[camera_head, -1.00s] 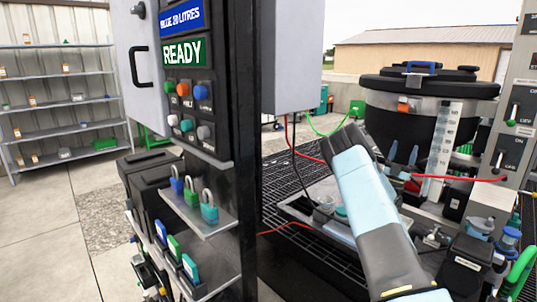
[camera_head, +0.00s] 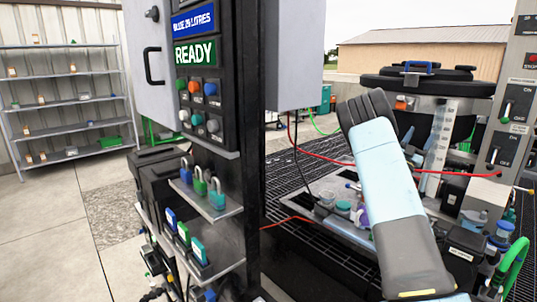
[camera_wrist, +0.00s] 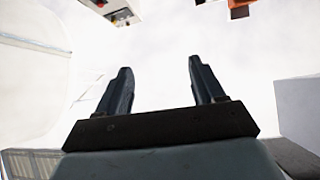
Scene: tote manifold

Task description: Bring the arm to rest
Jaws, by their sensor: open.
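My arm (camera_head: 390,180) rises from the bottom right of the head view, with its dark upper joint near the black tank. My gripper (camera_wrist: 158,75) shows in the wrist view with two dark fingers set wide apart. Nothing is between the fingers, and pale sky fills the space behind them. The gripper is not clearly visible in the head view.
A dark control post with a READY sign (camera_head: 195,53) and a ledge of padlocks (camera_head: 217,196) stands left of my arm. A lidded black tank (camera_head: 420,85) is behind it at right. A red cable (camera_head: 330,158) passes behind the arm. Shelves (camera_head: 70,100) stand far left.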

